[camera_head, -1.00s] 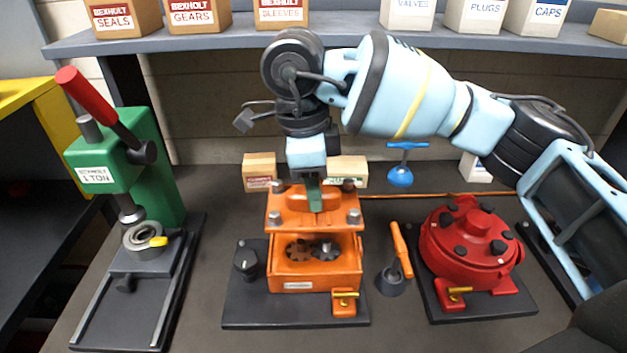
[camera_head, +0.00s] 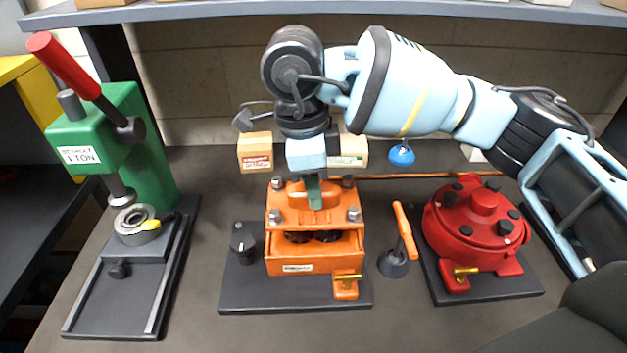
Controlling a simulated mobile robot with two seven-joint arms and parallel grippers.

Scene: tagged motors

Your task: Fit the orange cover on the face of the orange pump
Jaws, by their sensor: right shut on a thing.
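The cover hangs above the open face of the orange pump (camera_head: 310,262). Two dark gears show in the gap below the cover's front edge, partly hidden by it. The pump stands on a black base plate with a brass-coloured fitting at its front right. Whether the cover touches the pump at the back cannot be told. My left gripper is not in view.
A green arbor press (camera_head: 125,150) with a red lever stands at the left. A red pump (camera_head: 470,225) stands at the right. Small boxes (camera_head: 255,150) sit behind the cover. A shelf runs above.

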